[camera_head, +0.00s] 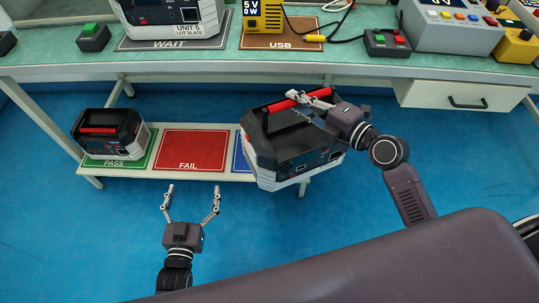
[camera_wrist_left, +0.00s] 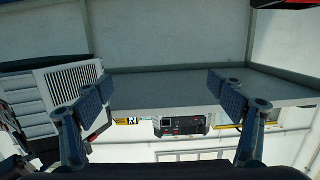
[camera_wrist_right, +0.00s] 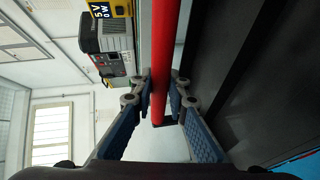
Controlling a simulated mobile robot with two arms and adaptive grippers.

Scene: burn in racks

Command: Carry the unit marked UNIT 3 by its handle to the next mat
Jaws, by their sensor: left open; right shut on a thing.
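A black and light-grey unit with a red handle (camera_head: 290,152) hangs in front of the right end of the low bench; its marking is not readable. My right gripper (camera_head: 306,97) is shut on its red handle, which also shows between the fingers in the right wrist view (camera_wrist_right: 166,60). A blue mat (camera_head: 238,158) is mostly hidden behind the held unit. Left of it lie the red FAIL mat (camera_head: 190,148) and the green PASS mat (camera_head: 115,163). My left gripper (camera_head: 193,190) is open and empty in front of the FAIL mat.
Another red-handled unit (camera_head: 108,133) stands on the PASS mat. UNIT 5 (camera_head: 172,16) stands on the WAIT mat (camera_head: 130,44) on the upper table. A yellow supply (camera_head: 263,17), cables and a control box (camera_head: 386,42) are there too. The FAIL mat is empty.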

